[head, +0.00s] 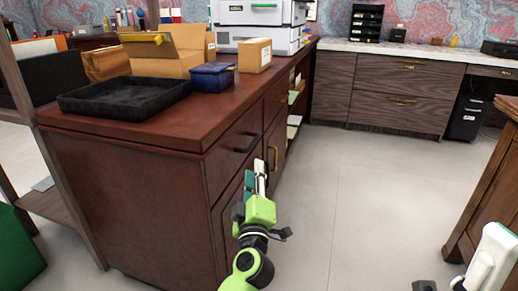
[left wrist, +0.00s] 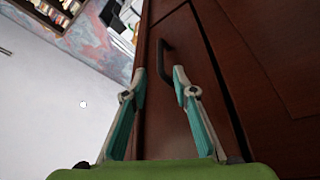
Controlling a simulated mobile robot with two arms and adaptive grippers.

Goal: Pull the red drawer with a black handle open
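The red-brown drawer (head: 222,160) is the upper front of the dark wooden desk cabinet and looks shut. Its black bar handle (head: 246,142) is in the middle of the head view; the handle also shows in the left wrist view (left wrist: 166,60), just beyond the fingertips. My left gripper (head: 257,172) is in front of the cabinet, slightly below and right of the handle in the head view. In the left wrist view its two fingers (left wrist: 160,76) are apart with nothing between them. A white part (head: 490,262) at the bottom right seems to be my right gripper, mostly cut off.
A black tray (head: 125,97), a blue box (head: 212,77) and cardboard boxes (head: 170,50) stand on the desk top. A cabinet door with a brass handle (head: 273,158) lies beyond the drawer. A brown wooden edge (head: 485,190) stands at right. The grey floor (head: 360,200) between is clear.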

